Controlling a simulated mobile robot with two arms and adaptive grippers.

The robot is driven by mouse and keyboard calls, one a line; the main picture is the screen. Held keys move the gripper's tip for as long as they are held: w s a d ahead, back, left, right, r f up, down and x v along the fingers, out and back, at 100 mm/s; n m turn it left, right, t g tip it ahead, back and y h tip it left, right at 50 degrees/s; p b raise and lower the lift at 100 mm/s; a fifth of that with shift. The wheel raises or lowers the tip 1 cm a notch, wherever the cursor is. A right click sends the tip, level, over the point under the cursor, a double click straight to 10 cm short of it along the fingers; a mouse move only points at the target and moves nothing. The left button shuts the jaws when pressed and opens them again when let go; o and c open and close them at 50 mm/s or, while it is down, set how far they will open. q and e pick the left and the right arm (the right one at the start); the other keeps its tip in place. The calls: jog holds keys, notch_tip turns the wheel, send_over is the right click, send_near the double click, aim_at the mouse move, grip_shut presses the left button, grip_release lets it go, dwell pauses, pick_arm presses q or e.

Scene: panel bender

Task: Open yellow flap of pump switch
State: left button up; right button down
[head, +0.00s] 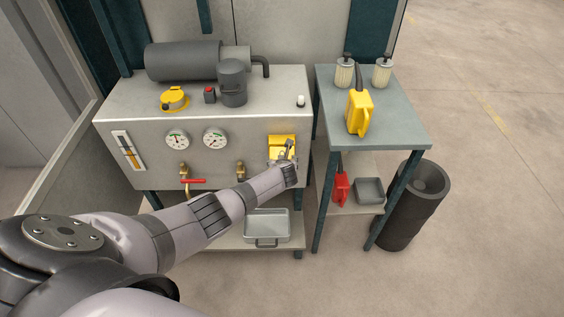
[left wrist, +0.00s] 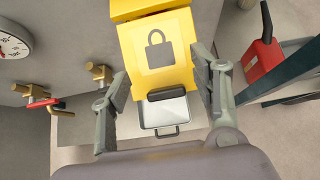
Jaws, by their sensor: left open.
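The yellow flap (left wrist: 158,52) bears a dark padlock symbol and has a black grip bar (left wrist: 168,93) along its lower edge. In the head view the yellow flap (head: 281,140) is at the right end of the grey cabinet's front panel. My left gripper (head: 284,152) is in front of it and partly covers it. In the left wrist view the fingers of my left gripper (left wrist: 161,70) are open, one on each side of the flap. I cannot tell whether either finger touches it. The switch behind the flap is hidden. My right gripper is not in view.
The cabinet front (head: 140,115) also carries two gauges (head: 215,138) and a red-handled valve (head: 193,182). A metal tray (head: 267,226) is on the shelf below. A side table (head: 395,122) with a yellow can (head: 359,112) stands at right, beside a dark bin (head: 410,210).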

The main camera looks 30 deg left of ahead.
pick_arm(q)
jog(key=v, duration=1.2)
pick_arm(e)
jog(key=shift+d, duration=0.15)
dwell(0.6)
